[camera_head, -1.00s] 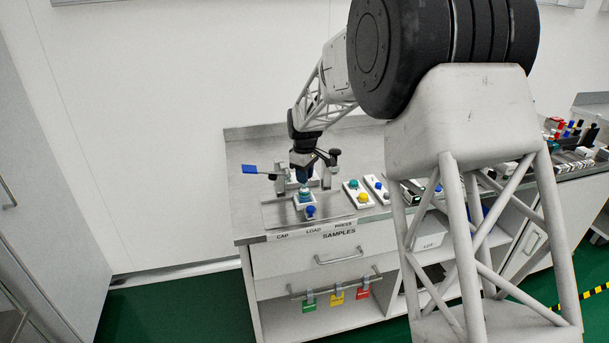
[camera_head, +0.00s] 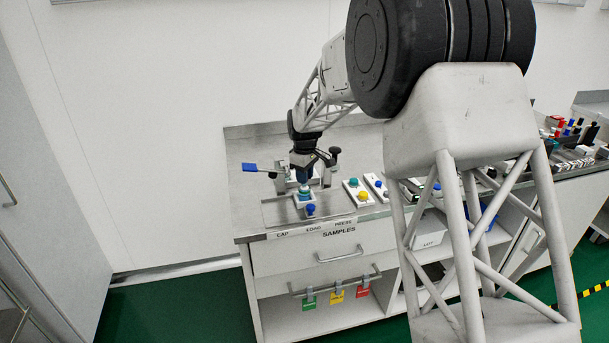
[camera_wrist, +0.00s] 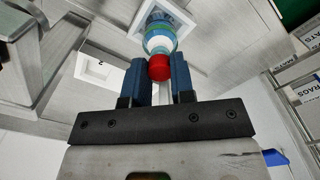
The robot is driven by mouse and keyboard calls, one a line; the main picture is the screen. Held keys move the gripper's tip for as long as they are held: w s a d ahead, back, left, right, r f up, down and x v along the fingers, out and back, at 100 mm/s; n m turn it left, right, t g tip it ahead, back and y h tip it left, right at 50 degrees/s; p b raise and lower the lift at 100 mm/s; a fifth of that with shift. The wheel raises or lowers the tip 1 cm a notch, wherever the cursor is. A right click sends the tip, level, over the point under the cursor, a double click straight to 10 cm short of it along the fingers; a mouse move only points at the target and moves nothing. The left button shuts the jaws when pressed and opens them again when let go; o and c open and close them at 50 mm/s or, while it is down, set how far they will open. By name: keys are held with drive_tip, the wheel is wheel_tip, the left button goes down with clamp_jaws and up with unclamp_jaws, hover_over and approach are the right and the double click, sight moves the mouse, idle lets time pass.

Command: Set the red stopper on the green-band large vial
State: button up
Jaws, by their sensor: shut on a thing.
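The red stopper (camera_wrist: 159,69) sits between the blue fingers of my gripper (camera_wrist: 160,62) in the wrist view. My gripper is shut on it. Just beyond the stopper, in line with it, is the large vial (camera_wrist: 160,42) with a green band, standing in a white square holder (camera_wrist: 180,18). From this angle I cannot tell whether stopper and vial touch. In the head view my gripper (camera_head: 304,182) points down over the holder (camera_head: 305,203) on the bench, and the stopper cannot be made out there.
A blue lever (camera_head: 250,168) sticks out left of the holder, and a dark-knobbed post (camera_head: 334,158) stands close on the right. Button blocks (camera_head: 358,191) lie further right. The bench's left part is clear.

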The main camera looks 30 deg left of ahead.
drive_tip(key=shift+f, duration=0.2)
drive_tip(key=o, duration=1)
drive_tip(key=shift+c, duration=0.2)
drive_tip(key=shift+r, duration=0.1)
drive_tip(key=shift+r, duration=3.8)
